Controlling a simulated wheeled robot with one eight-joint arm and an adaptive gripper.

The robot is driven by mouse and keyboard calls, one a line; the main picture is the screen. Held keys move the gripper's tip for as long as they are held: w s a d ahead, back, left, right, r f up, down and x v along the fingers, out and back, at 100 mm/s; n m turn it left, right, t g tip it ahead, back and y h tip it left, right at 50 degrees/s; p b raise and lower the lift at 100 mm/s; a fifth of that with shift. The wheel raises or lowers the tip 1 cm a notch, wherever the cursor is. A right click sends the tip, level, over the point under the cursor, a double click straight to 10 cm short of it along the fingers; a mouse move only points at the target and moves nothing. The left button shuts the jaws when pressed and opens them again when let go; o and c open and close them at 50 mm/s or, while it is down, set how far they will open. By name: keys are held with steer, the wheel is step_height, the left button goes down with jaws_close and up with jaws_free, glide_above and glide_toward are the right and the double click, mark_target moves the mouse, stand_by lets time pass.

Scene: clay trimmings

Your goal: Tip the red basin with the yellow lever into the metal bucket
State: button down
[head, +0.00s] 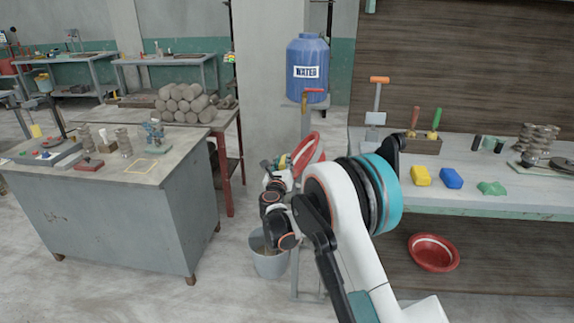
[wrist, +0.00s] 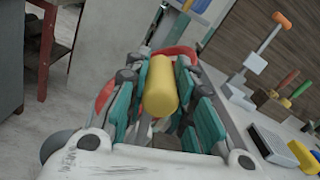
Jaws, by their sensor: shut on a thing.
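The red basin (head: 314,150) is steeply tilted on a stand below the water barrel; its red rim also shows behind my fingers in the wrist view (wrist: 105,97). My gripper (head: 279,165) is at the basin's left side. In the wrist view my gripper (wrist: 158,80) is shut on the yellow lever (wrist: 160,88), which lies between the teal finger pads. The grey metal bucket (head: 271,265) stands on the floor below my gripper, partly hidden by my arm. The basin's contents cannot be made out.
A blue water barrel (head: 307,68) stands above the basin by a pillar. A workbench (head: 470,205) with clay blocks and tools is at right, another red basin (head: 433,253) on the floor beneath it. A grey cabinet table (head: 120,215) is at left.

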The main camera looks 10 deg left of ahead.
steer(key=shift+a, duration=0.15)
steer(key=c, duration=1.3)
jaws_free()
steer(key=shift+c, duration=0.2)
steer(key=shift+s, duration=0.1)
steer(key=s, duration=1.2)
steer(key=shift+a, duration=0.2)
steer(key=shift+w, duration=0.1)
